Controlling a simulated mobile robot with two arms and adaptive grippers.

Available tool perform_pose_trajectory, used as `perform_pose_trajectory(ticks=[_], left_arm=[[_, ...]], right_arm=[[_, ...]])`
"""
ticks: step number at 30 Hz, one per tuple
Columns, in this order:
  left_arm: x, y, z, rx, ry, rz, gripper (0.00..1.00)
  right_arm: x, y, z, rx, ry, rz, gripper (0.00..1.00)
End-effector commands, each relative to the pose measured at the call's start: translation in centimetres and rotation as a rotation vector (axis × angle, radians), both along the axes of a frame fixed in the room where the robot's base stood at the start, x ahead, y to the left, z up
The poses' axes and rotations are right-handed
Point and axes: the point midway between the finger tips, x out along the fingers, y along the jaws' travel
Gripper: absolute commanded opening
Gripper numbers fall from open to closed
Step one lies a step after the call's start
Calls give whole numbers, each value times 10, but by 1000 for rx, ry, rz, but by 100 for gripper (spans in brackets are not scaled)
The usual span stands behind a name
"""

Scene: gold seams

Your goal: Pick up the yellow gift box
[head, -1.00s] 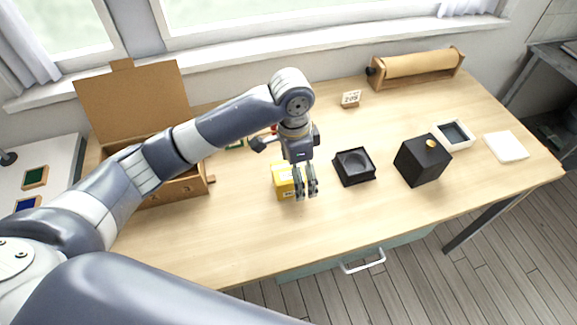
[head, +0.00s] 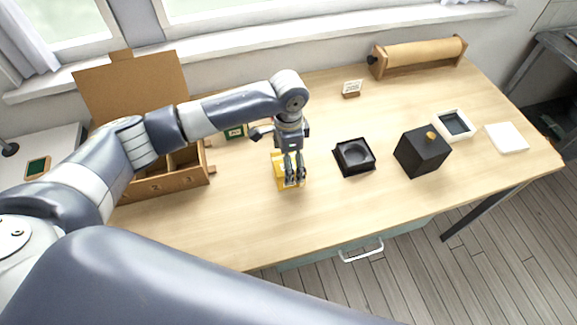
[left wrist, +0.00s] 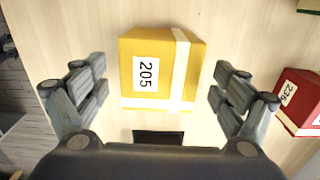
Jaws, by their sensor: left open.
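The yellow gift box (head: 279,172) stands on the wooden table, partly hidden behind my left gripper (head: 294,180) in the head view. In the left wrist view the yellow gift box (left wrist: 160,72) has a white label reading 205 and a pale ribbon band. My left gripper (left wrist: 160,95) is open, with one finger on each side of the box and a visible gap to both sides. I cannot tell how far above the table the fingertips are. My right gripper is in neither view.
A red box labelled 236 (left wrist: 298,102) lies to the right in the wrist view. A black tray (head: 354,157) and a black box (head: 422,152) stand right of the gripper. A wooden compartment box (head: 165,182) is at left. The table front (head: 240,235) is clear.

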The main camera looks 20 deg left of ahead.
Motion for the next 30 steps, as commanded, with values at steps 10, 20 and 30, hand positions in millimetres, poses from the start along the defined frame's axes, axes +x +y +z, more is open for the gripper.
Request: perform_pose_trajectory(ticks=[10,20,30], left_arm=[[0,-1,-17,-1,-1,-1,90],[0,0,-17,-1,-1,-1,35],[0,-1,-15,-2,-2,0,35]], right_arm=[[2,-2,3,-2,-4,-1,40],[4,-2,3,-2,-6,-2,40],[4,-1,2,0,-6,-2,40]])
